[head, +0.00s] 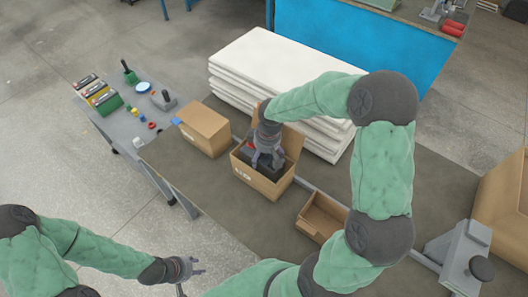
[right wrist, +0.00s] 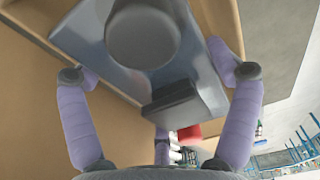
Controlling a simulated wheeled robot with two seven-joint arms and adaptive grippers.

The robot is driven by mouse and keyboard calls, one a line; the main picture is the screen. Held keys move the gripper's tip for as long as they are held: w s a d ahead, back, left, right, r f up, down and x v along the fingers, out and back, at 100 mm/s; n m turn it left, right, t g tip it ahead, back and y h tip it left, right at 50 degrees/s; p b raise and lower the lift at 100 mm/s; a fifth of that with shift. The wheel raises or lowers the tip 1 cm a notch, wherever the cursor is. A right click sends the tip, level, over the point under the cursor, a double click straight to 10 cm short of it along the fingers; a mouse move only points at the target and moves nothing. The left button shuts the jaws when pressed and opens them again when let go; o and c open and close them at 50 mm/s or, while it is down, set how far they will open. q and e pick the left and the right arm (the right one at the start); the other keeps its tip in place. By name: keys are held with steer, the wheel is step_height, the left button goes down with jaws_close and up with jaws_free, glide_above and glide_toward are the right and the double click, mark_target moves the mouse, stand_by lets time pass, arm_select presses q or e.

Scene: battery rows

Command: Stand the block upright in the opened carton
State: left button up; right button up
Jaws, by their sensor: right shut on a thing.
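The opened carton (head: 262,184) stands on the brown table, its flaps up at the back and right side. My right gripper (head: 266,158) reaches down into it from above and is shut on the block. In the right wrist view the block (right wrist: 185,52) is grey-blue with a round knob and a small dark box on its face. The fingers of the gripper (right wrist: 160,75) sit on either side of it, and cardboard walls surround it. Whether the block touches the carton floor is hidden. My left gripper (head: 196,267) is open and empty, low at the left, away from the table.
A closed carton (head: 204,129) stands left of the opened one. A small open box (head: 322,217) lies to the right. White stacked sheets (head: 262,62) lie behind. A grey side table (head: 133,112) holds batteries and small parts. A grey device (head: 459,254) stands at right.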

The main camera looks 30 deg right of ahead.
steer(key=shift+w+f+b, duration=0.1)
steer(key=shift+f+b, duration=0.3)
steer(key=shift+f, duration=0.05)
stand_by(0.3)
steer(key=o, duration=1.4)
steer(key=shift+f, duration=0.1)
steer(key=shift+r+p, duration=0.45)
steer(key=shift+r, duration=0.15)
steer(key=r+p, duration=0.1)
steer(key=r, duration=0.3)
steer(key=s+r+p, duration=0.1)
steer(key=r, duration=0.3)
steer(key=r+p, duration=0.1)
steer(key=r, duration=0.3)
steer(key=shift+s+d, duration=0.25)
steer(key=shift+s, duration=0.05)
